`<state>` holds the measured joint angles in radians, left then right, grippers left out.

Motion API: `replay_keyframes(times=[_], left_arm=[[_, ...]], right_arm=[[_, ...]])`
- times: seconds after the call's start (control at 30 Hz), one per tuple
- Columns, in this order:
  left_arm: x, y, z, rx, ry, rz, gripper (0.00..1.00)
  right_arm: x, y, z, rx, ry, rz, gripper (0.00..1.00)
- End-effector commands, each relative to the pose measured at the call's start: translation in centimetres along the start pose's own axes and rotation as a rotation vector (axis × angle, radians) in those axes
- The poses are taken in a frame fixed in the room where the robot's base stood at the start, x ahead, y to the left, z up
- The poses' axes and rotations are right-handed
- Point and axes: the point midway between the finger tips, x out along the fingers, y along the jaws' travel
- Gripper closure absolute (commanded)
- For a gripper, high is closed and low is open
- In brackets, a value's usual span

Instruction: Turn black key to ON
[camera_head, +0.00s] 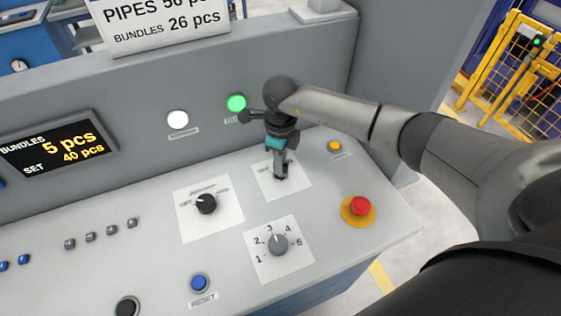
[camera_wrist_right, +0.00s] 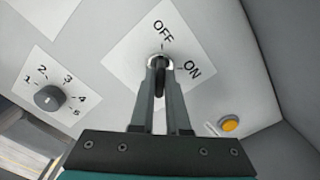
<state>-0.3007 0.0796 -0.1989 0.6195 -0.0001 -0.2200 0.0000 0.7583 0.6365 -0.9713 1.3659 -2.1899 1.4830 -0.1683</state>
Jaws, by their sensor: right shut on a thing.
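The black key (camera_wrist_right: 159,82) sits in a round lock on a white plate marked OFF and ON. In the right wrist view it stands between my right gripper's fingers (camera_wrist_right: 160,88), which are shut on it. OFF is printed above the lock, and ON is to its right. In the head view my right gripper (camera_head: 280,176) reaches down to the same white plate (camera_head: 298,190) on the grey console, and it hides the key there. My left gripper is not in view.
On the console (camera_head: 335,245), a black selector knob (camera_head: 206,203) is left of the key plate and a numbered grey dial (camera_head: 277,244) is in front. A red emergency button (camera_head: 360,206) and a yellow button (camera_head: 334,146) are to the right. A lit green lamp (camera_head: 236,103) is behind.

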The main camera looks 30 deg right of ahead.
Motion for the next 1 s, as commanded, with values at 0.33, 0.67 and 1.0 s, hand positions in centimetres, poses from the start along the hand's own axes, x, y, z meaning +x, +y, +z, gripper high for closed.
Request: replay_keyframes(times=[0.33,0.67,1.0], left_arm=[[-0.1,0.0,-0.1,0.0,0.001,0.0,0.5],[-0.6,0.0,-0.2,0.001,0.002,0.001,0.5],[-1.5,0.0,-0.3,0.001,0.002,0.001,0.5]], right_arm=[[-0.1,0.0,0.0,0.036,0.0,0.0,1.0],[-0.1,0.0,0.0,0.245,0.001,0.0,1.0],[-0.2,0.0,0.0,0.566,0.0,0.0,1.0]])
